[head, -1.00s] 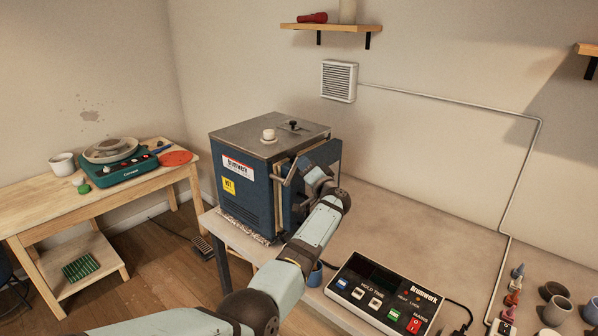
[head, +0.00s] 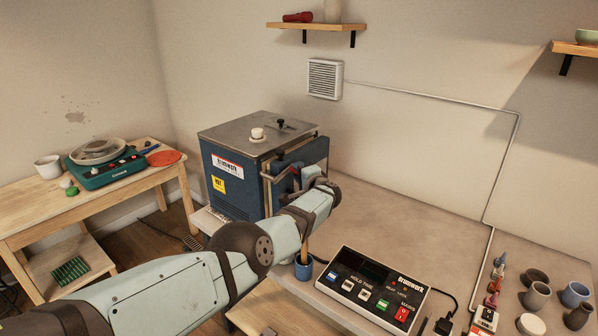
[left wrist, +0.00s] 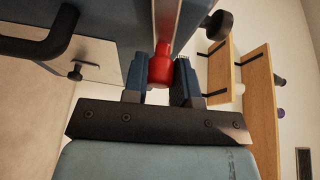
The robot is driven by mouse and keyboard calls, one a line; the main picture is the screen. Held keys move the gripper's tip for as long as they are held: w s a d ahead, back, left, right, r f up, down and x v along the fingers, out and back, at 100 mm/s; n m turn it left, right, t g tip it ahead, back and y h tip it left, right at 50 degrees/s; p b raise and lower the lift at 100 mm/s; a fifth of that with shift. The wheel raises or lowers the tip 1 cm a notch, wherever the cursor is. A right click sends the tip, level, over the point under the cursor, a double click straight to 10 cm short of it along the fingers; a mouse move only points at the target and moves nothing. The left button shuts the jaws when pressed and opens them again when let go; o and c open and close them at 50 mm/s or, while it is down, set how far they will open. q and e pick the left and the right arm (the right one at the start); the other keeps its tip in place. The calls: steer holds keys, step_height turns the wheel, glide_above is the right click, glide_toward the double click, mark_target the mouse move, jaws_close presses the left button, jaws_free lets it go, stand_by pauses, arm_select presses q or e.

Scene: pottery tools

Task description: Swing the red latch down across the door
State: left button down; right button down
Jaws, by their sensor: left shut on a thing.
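A blue kiln (head: 232,200) with a grey top stands at the table's left end. Its blue door (head: 316,152) is on the right side and looks closed or nearly so. The red latch's rounded end (left wrist: 160,68) shows in the left wrist view, beside the door's edge. My left gripper (left wrist: 159,76) is shut on that red end, one dark finger on each side. In the head view my arm covers most of the gripper and latch, so the latch's angle is hard to tell. My right gripper is not in view.
A control box (head: 366,289) with coloured buttons sits on the table near my arm. A blue cup (head: 304,268) stands between the box and the kiln. Pots (head: 537,296) and small bottles are at the right. The table behind the box is clear.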

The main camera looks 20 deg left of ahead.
arm_select(q)
steer(key=shift+w, duration=0.1)
steer(key=shift+f+m, duration=0.25)
steer(key=shift+m, duration=0.15)
steer(key=shift+f+m+g+h+b, duration=0.3)
steer(key=shift+f+m+g+b, duration=0.2)
steer(key=shift+m+b, duration=0.15)
stand_by(0.7)
steer(key=c, duration=0.9)
jaws_free()
steer(key=shift+a, duration=0.15)
